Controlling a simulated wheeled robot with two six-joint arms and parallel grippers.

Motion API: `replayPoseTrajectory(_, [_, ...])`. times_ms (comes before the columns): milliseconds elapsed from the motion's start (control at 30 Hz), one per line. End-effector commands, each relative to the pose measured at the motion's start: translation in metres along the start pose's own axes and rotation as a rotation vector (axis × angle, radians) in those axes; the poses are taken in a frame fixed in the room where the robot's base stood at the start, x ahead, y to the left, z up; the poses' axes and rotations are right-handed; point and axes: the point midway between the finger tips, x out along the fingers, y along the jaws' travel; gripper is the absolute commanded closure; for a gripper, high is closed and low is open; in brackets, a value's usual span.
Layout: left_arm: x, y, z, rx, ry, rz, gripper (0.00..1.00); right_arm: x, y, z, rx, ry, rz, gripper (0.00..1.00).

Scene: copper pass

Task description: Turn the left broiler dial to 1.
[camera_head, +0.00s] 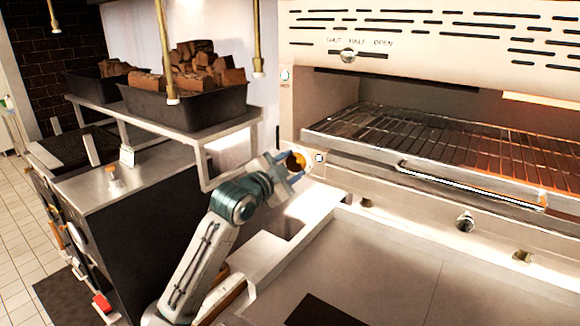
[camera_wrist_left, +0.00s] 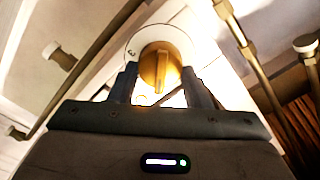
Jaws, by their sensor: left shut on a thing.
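The left broiler dial (camera_head: 296,160) is a round brass-coloured knob at the left end of the broiler front. In the left wrist view the dial (camera_wrist_left: 153,66) has a raised ridge and sits on a pale round plate with a "3" readable at its left. The other marks are hidden or too small to read. My left gripper (camera_head: 288,172) reaches the dial from the lower left. In the left wrist view its two dark fingers (camera_wrist_left: 160,82) stand on either side of the knob, shut on it. My right gripper is out of view.
The broiler has a wire rack (camera_head: 430,140) and a vent slider knob (camera_head: 347,56) marked shut, half, open. Another knob (camera_head: 464,223) sits farther right. A shelf (camera_head: 205,136) with black tubs of wood chunks (camera_head: 205,70) stands behind my left arm. Brass rods hang above.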

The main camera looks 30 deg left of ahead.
Motion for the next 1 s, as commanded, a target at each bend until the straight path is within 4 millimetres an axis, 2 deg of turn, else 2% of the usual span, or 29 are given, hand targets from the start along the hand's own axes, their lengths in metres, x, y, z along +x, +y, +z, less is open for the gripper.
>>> replayPoseTrajectory(567, [0.0, 0.0, -0.0003, 0.037, 0.001, -0.001, 0.79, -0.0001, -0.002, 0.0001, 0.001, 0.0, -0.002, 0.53])
replayPoseTrajectory(600, [0.0, 0.0, -0.0003, 0.037, 0.001, -0.001, 0.54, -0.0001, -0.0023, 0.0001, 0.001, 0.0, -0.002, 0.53])
replayPoseTrajectory(700, [0.0, 0.0, -0.0003, 0.037, 0.001, 0.0, 0.35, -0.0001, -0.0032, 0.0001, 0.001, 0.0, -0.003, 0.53])
replayPoseTrajectory(1000, [-0.0012, 0.0003, 0.0003, 0.038, 0.0, 0.0, 0.35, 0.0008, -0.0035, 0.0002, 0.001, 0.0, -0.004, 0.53])
